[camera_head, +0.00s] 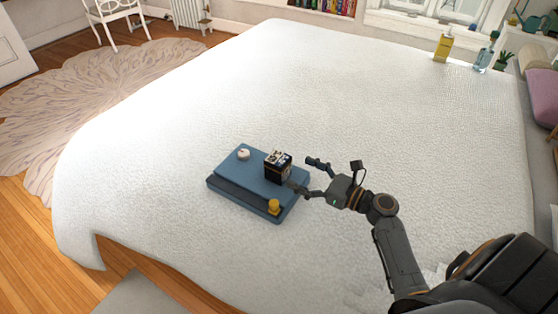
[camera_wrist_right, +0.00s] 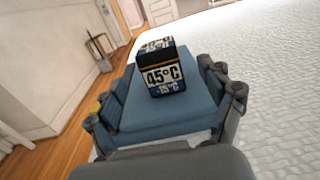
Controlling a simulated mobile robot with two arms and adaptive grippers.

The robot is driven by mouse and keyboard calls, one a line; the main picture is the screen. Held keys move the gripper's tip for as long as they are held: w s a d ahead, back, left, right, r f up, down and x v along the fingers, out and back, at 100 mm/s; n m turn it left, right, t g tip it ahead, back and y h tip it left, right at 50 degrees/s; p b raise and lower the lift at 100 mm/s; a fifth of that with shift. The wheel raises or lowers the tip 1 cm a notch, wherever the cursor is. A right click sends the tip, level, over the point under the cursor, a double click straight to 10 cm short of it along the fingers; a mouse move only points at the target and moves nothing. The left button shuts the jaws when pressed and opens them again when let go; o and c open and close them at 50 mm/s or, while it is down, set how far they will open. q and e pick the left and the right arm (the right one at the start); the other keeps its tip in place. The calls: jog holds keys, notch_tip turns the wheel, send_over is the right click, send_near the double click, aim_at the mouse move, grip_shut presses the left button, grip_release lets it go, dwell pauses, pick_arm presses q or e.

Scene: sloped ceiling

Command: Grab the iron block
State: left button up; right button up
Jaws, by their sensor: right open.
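A dark block with printed labels (camera_head: 278,167) stands upright on a blue tray-like base (camera_head: 236,177) on the bed. No other thing here looks like an iron block. My left gripper is not in view.
A small white round object (camera_head: 243,153) sits on the base's far left part, and a small yellow object (camera_head: 274,206) at its near corner. The white bed (camera_head: 200,100) is clear around the base. A yellow bottle (camera_head: 442,47) and a bluish bottle (camera_head: 485,55) stand far right.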

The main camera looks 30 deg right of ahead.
aim_at(267, 158)
jog(key=x, duration=0.6)
jog(key=shift+a, duration=0.1)
jog(key=shift+p+x, duration=0.3)
jog(key=shift+x, duration=0.7)
jog(key=x, duration=0.2)
jog(key=shift+w+a+f, duration=0.1)
jog(key=shift+w, duration=0.2)
jog(key=shift+w+a, duration=0.2)
jog(key=shift+w, duration=0.25)
jog(key=shift+c, duration=1.3)
grip_shut()
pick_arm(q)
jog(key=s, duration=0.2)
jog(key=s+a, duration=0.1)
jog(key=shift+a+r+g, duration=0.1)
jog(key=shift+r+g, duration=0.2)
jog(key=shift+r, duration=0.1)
